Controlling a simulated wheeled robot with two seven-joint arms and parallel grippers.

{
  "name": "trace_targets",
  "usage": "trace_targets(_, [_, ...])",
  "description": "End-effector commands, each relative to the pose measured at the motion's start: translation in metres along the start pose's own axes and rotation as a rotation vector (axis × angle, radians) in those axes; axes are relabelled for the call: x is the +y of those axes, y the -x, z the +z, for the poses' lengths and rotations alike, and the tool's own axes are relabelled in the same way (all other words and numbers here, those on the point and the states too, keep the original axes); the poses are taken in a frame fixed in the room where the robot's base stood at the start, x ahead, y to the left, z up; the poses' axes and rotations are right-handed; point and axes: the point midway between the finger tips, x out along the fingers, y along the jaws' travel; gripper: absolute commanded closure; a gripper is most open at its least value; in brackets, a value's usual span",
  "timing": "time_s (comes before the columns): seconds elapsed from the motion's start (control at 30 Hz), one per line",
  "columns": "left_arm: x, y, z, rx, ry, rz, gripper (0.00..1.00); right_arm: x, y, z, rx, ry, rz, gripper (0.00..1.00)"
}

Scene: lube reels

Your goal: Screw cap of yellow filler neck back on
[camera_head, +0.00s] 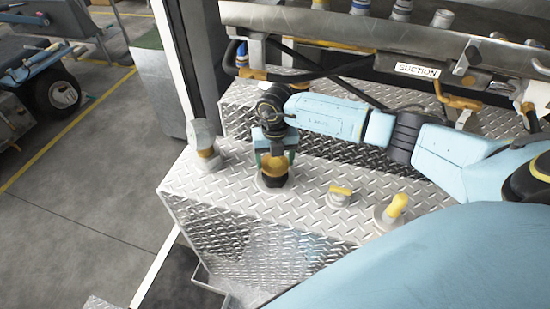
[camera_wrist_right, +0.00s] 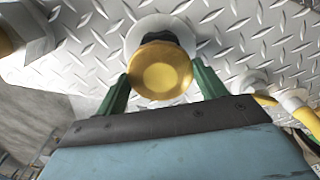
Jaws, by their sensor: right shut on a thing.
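A round yellow-gold cap (camera_wrist_right: 160,70) sits between the green fingers of my right gripper (camera_wrist_right: 160,80), which is shut on it. In the head view the same cap (camera_head: 274,168) shows between the fingers of my right gripper (camera_head: 274,160), which points down. Just below the cap is a dark neck (camera_head: 272,181) on a round pale flange on the tread-plate deck. The dark neck also shows behind the cap in the wrist view (camera_wrist_right: 170,33). I cannot tell whether cap and neck are touching or engaged. My left gripper is not in view.
On the tread-plate deck (camera_head: 330,220), a grey fitting (camera_head: 205,150) stands left, and a low yellow-handled fitting (camera_head: 340,194) and a taller yellow-topped one (camera_head: 392,210) stand right. A rack with hoses and a SUCTION label (camera_head: 417,70) runs behind my right arm.

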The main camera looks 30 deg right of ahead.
Motion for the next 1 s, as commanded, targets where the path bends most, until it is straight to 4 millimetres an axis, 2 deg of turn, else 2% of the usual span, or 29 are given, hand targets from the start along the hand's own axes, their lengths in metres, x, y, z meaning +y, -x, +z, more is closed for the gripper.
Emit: trace_targets(1.0, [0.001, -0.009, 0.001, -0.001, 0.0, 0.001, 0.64, 0.0, -0.012, 0.0, 0.0, 0.0, 0.001, 0.55])
